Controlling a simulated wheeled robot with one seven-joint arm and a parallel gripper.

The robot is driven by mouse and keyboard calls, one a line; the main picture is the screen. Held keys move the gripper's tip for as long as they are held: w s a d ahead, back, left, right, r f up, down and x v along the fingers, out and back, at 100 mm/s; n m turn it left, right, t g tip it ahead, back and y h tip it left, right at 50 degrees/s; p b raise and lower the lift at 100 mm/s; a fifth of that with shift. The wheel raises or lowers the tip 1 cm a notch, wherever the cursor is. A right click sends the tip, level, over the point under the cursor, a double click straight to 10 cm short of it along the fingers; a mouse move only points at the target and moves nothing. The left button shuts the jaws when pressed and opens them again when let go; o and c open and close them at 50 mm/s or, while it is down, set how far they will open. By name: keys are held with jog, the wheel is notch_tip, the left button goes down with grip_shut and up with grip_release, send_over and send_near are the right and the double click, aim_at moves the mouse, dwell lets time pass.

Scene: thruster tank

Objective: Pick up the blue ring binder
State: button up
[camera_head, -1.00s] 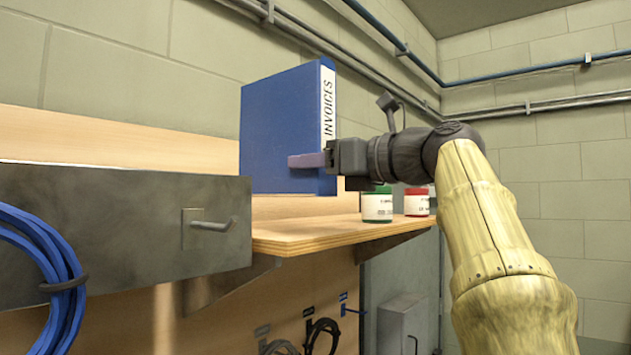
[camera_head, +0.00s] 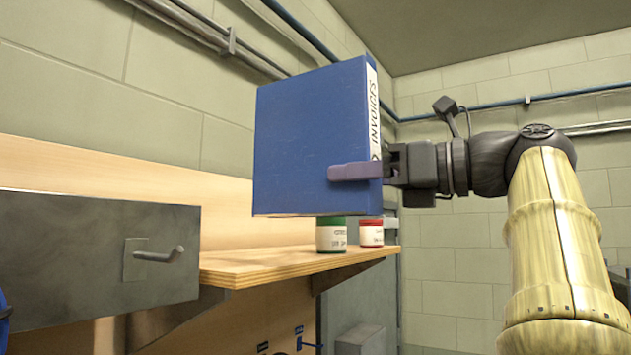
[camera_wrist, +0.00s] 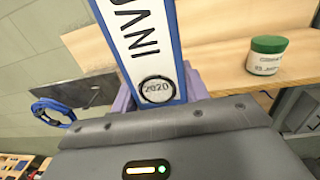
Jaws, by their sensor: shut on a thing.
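The blue ring binder (camera_head: 305,140) is upright, with a white spine label reading "INVOICES" that faces right in the head view. My gripper (camera_head: 358,171) is shut on the binder near the lower part of its spine, with a purple finger lying along the cover. The binder's bottom edge is above the level of the wooden shelf (camera_head: 260,266), clear of it. In the wrist view the spine of the binder (camera_wrist: 150,45) shows "2020" between the purple fingers (camera_wrist: 125,100). The far finger is hidden behind the binder in the head view.
A green-lidded jar (camera_head: 331,236) and a red-lidded jar (camera_head: 371,233) stand on the shelf behind and below the binder. A grey metal panel with a hook (camera_head: 155,255) is at the left. Wall pipes run above. Open air lies around the binder.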

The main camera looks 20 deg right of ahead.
jog(key=v, duration=0.4)
jog(key=shift+s, duration=0.2)
dwell(0.4)
